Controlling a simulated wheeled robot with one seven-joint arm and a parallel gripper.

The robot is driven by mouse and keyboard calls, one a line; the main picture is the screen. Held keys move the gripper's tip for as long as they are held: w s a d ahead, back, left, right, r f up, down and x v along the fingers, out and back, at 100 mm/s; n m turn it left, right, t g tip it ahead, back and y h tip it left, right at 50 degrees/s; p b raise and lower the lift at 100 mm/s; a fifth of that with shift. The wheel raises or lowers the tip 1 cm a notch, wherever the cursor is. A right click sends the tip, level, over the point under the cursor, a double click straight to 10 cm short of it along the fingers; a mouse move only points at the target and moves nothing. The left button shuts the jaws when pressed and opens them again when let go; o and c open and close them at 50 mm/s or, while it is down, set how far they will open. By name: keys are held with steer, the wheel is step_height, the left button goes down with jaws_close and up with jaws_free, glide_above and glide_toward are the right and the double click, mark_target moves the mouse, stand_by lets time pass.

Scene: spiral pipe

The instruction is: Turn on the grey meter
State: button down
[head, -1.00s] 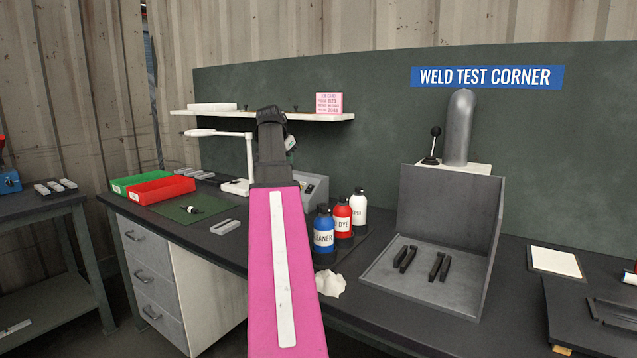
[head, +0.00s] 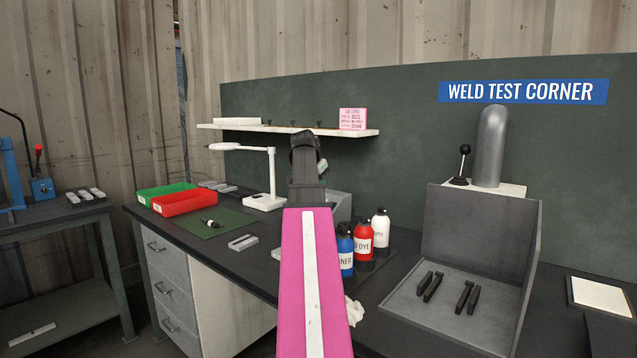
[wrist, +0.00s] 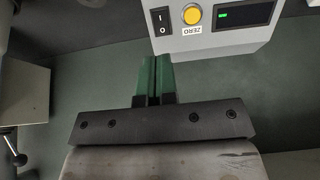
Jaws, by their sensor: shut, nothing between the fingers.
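The grey meter (wrist: 215,32) is at the top right of the wrist view. Its front has a black rocker switch (wrist: 160,21) marked I and O, a yellow button (wrist: 192,15) labelled ZERO, and a dark display with a small green mark. In the head view, the meter (head: 341,205) is mostly hidden behind my pink arm. My gripper (wrist: 155,60) is shut and empty, its green-sided fingers together. In the wrist picture the fingertips appear just below and left of the switch; I cannot tell the depth gap. In the head view the fingers are not clear.
Cleaner, dye and white bottles (head: 363,240) stand right of my arm. A white lamp (head: 265,170) and red tray (head: 184,202) are left. A shelf (head: 290,129) hangs behind. A grey open-fronted stand (head: 470,245) occupies the right.

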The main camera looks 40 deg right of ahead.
steer(key=x, duration=1)
steer(key=shift+d+f, duration=0.1)
steer(key=shift+f, duration=0.1)
steer(key=shift+f, duration=0.5)
steer(key=shift+s+f+h, duration=0.1)
steer(key=shift+f+h, duration=0.05)
steer(key=shift+h, duration=0.25)
steer(key=shift+f, duration=0.15)
stand_by(0.7)
steer(key=shift+d+r, duration=0.25)
steer(key=shift+r, duration=0.5)
